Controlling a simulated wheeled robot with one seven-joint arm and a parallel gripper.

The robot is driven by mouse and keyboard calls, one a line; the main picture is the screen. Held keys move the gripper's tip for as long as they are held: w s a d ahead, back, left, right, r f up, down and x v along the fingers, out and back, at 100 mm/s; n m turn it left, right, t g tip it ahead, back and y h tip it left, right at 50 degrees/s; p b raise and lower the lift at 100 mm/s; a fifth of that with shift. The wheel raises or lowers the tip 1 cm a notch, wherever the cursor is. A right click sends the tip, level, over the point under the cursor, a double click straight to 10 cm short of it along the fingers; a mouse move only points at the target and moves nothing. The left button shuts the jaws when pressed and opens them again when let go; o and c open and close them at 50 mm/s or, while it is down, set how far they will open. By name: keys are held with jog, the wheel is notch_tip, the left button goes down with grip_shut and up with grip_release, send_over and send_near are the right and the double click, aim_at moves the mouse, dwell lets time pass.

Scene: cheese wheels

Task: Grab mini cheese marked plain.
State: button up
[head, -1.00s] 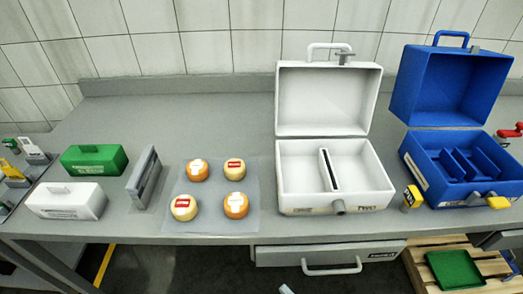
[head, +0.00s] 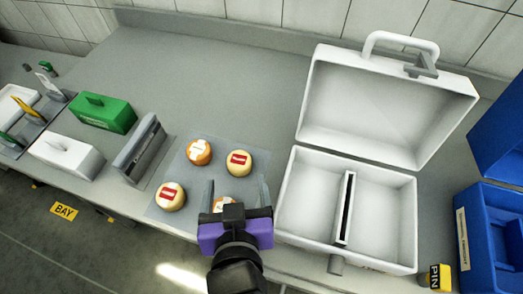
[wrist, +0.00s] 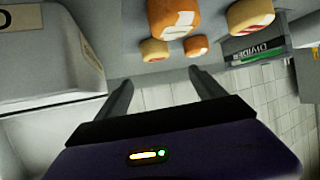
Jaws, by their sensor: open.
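Four small round cheeses sit on a grey mat (head: 152,212). Two are orange with white labels: one at the back left (head: 198,153), the other at the front right (head: 222,204), partly hidden behind my gripper (head: 237,188). Two are pale yellow with red labels, at the back right (head: 238,170) and front left (head: 170,203). I cannot read any label's words. My gripper is open and empty, by the front-right orange cheese. In the wrist view that cheese (wrist: 172,10) looks largest, beyond the fingertips (wrist: 160,78), apart from them.
An open white case (head: 427,215) with a divider stands close to the right of the mat. A blue case (head: 490,230) is farther right. A grey upright holder (head: 140,150), a white box (head: 65,155) and a green box (head: 103,114) stand left. The back counter is clear.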

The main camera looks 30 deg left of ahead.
aim_at(239, 162)
jog(key=shift+d+f, duration=0.3)
jog(key=shift+w+f, duration=0.15)
jog(key=shift+f, duration=0.1)
jog(key=x, duration=1.1)
jog(key=shift+w+a+f, duration=0.15)
jog(key=shift+f, duration=0.05)
jog(key=c, duration=1.5)
jog(key=shift+r, duration=0.1)
